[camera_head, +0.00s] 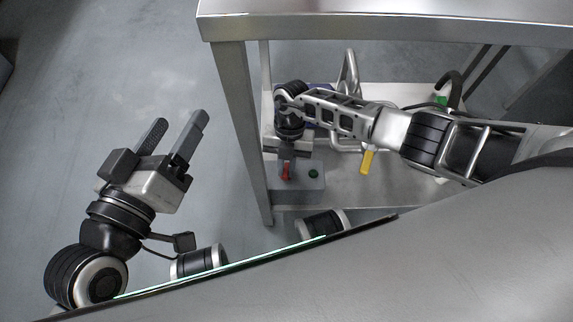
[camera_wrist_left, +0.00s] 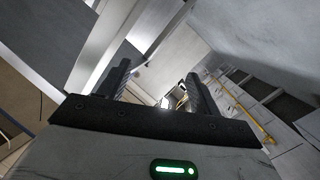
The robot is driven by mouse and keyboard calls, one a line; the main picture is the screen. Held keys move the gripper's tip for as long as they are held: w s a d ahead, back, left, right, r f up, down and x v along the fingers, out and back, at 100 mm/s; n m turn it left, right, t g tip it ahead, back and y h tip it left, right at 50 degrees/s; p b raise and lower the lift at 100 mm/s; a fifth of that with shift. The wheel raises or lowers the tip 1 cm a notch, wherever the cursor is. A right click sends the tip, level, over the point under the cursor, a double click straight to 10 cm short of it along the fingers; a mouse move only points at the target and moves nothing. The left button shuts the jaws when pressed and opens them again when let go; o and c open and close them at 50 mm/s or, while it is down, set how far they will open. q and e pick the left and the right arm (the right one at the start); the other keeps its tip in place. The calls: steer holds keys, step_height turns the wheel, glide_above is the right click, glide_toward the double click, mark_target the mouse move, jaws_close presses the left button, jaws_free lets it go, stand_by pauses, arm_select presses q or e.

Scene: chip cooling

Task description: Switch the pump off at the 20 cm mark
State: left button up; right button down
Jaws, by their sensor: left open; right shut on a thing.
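A grey control box (camera_head: 300,182) sits on the lower shelf of the metal table. It carries a red switch (camera_head: 286,172) and a green button (camera_head: 314,174). My right gripper (camera_head: 287,160) reaches under the table top and points down at the red switch; its jaws are shut at the switch, and the fingertips are partly hidden. My left gripper (camera_head: 178,135) is open and empty, out over the floor to the left of the table. Its two fingers also show in the left wrist view (camera_wrist_left: 157,88). I see no 20 cm mark or level scale.
The table top (camera_head: 400,22) overhangs the shelf (camera_head: 350,195), and a table leg (camera_head: 243,130) stands between my two grippers. A yellow handle (camera_head: 367,161) and bent metal pipes (camera_head: 350,75) are near my right arm. The floor (camera_head: 110,60) at left is clear.

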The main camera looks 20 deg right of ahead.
arm_select(q)
steer(key=shift+w+r, duration=0.1)
steer(key=shift+r, duration=0.4)
arm_select(e)
steer(key=shift+n+h, duration=0.4)
steer(key=shift+n, duration=0.6)
steer(key=c, duration=1.4)
jaws_free()
steer(key=shift+c, duration=0.2)
arm_select(q)
steer(key=shift+f, duration=0.2)
arm_select(e)
steer(key=shift+w+r, duration=0.15)
steer(key=shift+r, duration=0.3)
arm_select(q)
steer(key=a+f+m+g+y+p, duration=0.1)
steer(key=p, duration=0.2)
steer(key=shift+f+p, duration=0.25)
steer(key=shift+p, duration=0.1)
arm_select(e)
steer(key=v, duration=1.1)
